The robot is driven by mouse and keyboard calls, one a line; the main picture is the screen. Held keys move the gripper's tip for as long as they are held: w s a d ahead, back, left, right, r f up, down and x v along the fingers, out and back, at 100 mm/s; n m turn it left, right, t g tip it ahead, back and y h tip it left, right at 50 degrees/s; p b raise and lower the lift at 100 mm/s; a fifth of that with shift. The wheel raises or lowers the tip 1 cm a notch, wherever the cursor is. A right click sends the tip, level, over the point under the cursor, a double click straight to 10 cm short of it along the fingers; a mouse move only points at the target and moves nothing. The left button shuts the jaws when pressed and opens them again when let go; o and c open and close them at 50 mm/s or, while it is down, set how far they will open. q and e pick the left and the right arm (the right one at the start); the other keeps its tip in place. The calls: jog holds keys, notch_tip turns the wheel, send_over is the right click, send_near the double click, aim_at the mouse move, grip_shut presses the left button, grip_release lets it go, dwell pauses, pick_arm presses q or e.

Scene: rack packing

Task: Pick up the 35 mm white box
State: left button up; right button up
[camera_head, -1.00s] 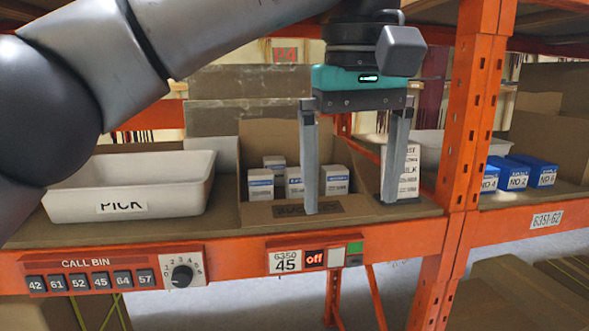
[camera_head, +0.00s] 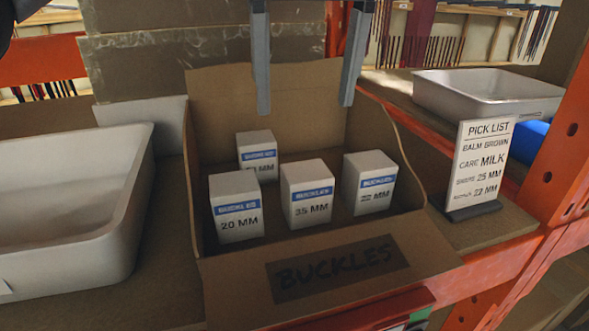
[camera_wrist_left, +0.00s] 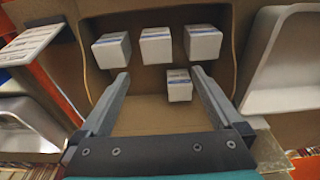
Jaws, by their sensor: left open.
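The 35 mm white box (camera_head: 307,194) with a blue stripe stands upright at the front middle of the cardboard bin marked BUCKLES (camera_head: 420,243). In the left wrist view it is the middle box (camera_wrist_left: 155,46) of the far row. My left gripper (camera_head: 305,106) is open and empty, fingers pointing down, above the back of the bin and apart from the boxes. Its fingertips also show in the left wrist view (camera_wrist_left: 160,75). My right gripper is in neither view.
A 20 mm box (camera_head: 236,208) stands left of it, another box (camera_head: 368,183) right, and one behind (camera_head: 257,155). A white tote (camera_head: 130,215) is left of the bin. A pick list sign (camera_head: 480,165) and grey tray (camera_head: 487,90) are right.

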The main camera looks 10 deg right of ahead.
aim_at(306, 171)
pick_arm(q)
jog(key=f, duration=0.5)
jog(key=w+f, duration=0.1)
jog(key=f, duration=0.2)
jog(key=shift+f, duration=1.2)
jog(key=f, duration=0.2)
jog(key=f+p, duration=0.1)
jog(key=shift+w+d+f, duration=0.25)
jog(key=shift+w, duration=0.1)
jog(key=shift+w+f, duration=0.1)
jog(key=shift+f, duration=0.45)
jog(key=c, duration=1.5)
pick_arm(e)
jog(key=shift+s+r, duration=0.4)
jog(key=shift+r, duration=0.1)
pick_arm(q)
jog(key=shift+r, duration=0.2)
